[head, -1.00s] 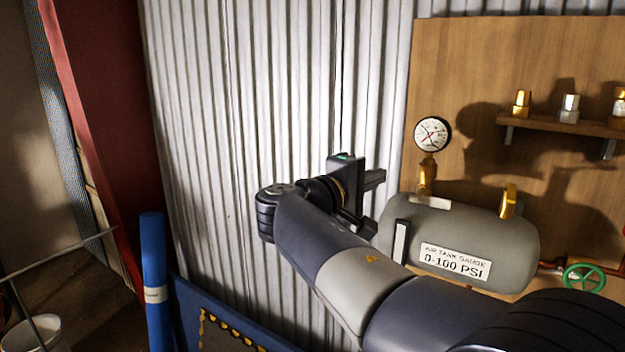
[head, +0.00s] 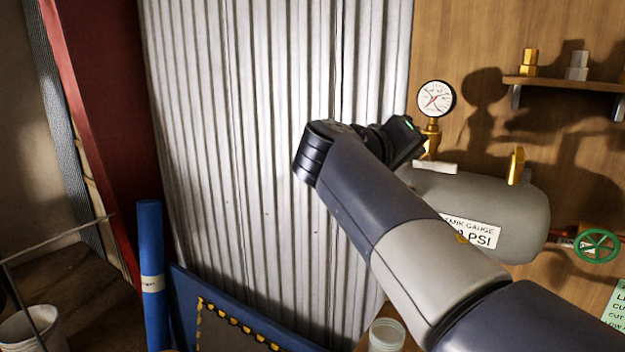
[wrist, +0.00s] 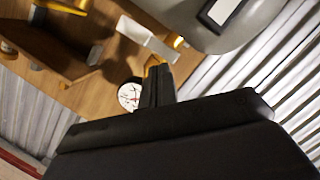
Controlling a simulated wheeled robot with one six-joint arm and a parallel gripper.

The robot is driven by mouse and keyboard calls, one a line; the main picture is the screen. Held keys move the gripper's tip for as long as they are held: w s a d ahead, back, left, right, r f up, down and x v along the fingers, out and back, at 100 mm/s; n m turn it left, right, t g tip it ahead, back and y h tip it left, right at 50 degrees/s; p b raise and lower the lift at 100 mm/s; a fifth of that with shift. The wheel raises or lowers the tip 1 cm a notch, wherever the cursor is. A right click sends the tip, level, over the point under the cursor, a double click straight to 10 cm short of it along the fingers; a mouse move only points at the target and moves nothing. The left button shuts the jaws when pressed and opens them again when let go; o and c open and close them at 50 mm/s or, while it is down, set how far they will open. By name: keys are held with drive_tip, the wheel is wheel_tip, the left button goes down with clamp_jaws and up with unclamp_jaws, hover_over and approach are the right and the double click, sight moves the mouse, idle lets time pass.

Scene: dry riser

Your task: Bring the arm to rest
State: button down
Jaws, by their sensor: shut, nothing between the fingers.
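My arm reaches up and to the left across the head view, bent at the wrist. My gripper (head: 407,140) is at its end, in front of the wooden board and just left of the gauge's brass stem. It is seen partly from behind, with its fingers mostly hidden there. In the wrist view the dark gripper body fills the lower part, and the fingers (wrist: 156,82) are together with nothing between them.
A grey air tank (head: 505,205) with a pressure gauge (head: 436,98) stands close behind my arm. A shelf (head: 570,84) with fittings and a green valve wheel (head: 596,246) are at right. A jar (head: 386,336) is below my arm. Corrugated metal (head: 230,130) lies left.

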drive_tip(key=s+a+r+m+t+y+b, duration=0.2)
drive_tip(key=s+r+m+y+b, duration=0.1)
drive_tip(key=s+m+b, duration=0.7)
drive_tip(key=w+d+f+n, duration=0.2)
drive_tip(key=w+d, duration=0.2)
drive_tip(key=w, duration=0.1)
drive_tip(key=w+a+n+g+h+p, duration=0.2)
drive_tip(key=w+a+n+h+p, duration=0.3)
drive_tip(key=n+p, duration=0.85)
drive_tip(key=s+a+n+p, duration=0.1)
drive_tip(key=s+a, duration=0.2)
drive_tip(key=a, duration=0.6)
drive_tip(key=shift+f+n+t+p, duration=0.15)
drive_tip(key=shift+n+t+p, duration=0.2)
drive_tip(key=shift+t+p, duration=0.05)
idle(0.8)
